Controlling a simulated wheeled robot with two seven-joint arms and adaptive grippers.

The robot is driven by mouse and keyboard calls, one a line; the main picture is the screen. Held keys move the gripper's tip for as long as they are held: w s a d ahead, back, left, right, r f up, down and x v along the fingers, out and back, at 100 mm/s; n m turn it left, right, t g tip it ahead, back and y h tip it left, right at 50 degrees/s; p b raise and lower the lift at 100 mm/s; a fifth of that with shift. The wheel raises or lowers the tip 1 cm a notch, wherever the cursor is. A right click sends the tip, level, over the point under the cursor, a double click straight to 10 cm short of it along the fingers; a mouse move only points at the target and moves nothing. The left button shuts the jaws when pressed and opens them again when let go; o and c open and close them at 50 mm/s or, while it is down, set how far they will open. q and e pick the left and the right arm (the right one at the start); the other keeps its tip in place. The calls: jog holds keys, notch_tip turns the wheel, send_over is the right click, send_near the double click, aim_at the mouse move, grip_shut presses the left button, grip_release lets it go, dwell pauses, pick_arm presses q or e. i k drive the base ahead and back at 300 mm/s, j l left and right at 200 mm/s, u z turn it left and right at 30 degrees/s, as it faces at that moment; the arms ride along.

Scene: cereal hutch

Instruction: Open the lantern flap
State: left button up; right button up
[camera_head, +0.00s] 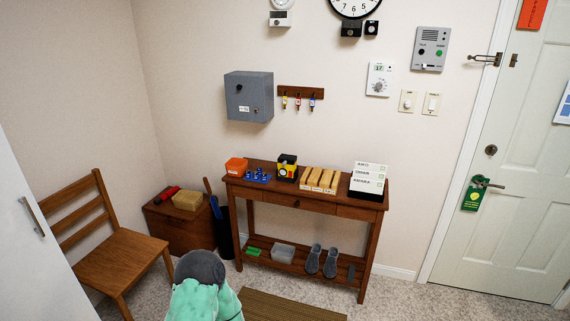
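No object in the head view is clearly a lantern. The closest match is a small yellow-and-black box (287,167) with a pale round spot on its front, standing upright on the top of the brown console table (317,203). It is too small to tell whether it has a flap, or whether one is open or shut. Neither of my grippers is in view.
An orange box (236,167), blue items (258,176), a row of tan blocks (319,180) and a labelled white box (368,178) share the tabletop. A wooden chair (119,256) stands left. A mint-and-grey shape (200,297) at the bottom is unclear.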

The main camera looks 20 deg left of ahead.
aim_at(284, 159)
jog(key=i+j+u, duration=0.2)
jog(key=i+j, duration=0.5)
jog(key=i, duration=0.15)
